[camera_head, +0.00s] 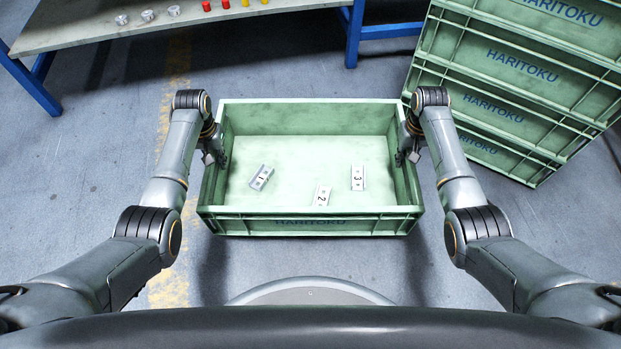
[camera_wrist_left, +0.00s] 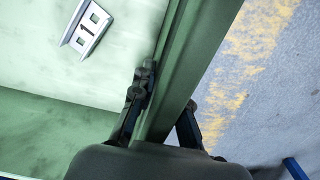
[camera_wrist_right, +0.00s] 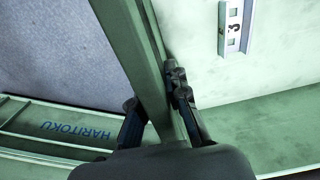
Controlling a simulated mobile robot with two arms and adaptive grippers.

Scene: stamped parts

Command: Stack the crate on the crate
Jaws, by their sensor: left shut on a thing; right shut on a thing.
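A green crate (camera_head: 310,225) is held between my two arms in the head view, level and open side up. Three stamped metal parts lie inside it, marked 1 (camera_head: 261,178), 2 (camera_head: 321,196) and 3 (camera_head: 357,178). My left gripper (camera_head: 217,157) is shut on the crate's left wall, one finger inside and one outside; the wall also shows in the left wrist view (camera_wrist_left: 190,70). My right gripper (camera_head: 404,157) is shut on the right wall, which shows in the right wrist view (camera_wrist_right: 135,55). Stacked green crates (camera_head: 505,105) marked HARITOKU stand at the right.
A table with blue legs (camera_head: 353,35) stands at the back left, with small silver parts (camera_head: 148,15), red parts (camera_head: 206,6) and yellow parts (camera_head: 245,3) on it. The crate stack is close to my right arm. Grey floor (camera_head: 90,150) is open at the left, with a worn yellow line.

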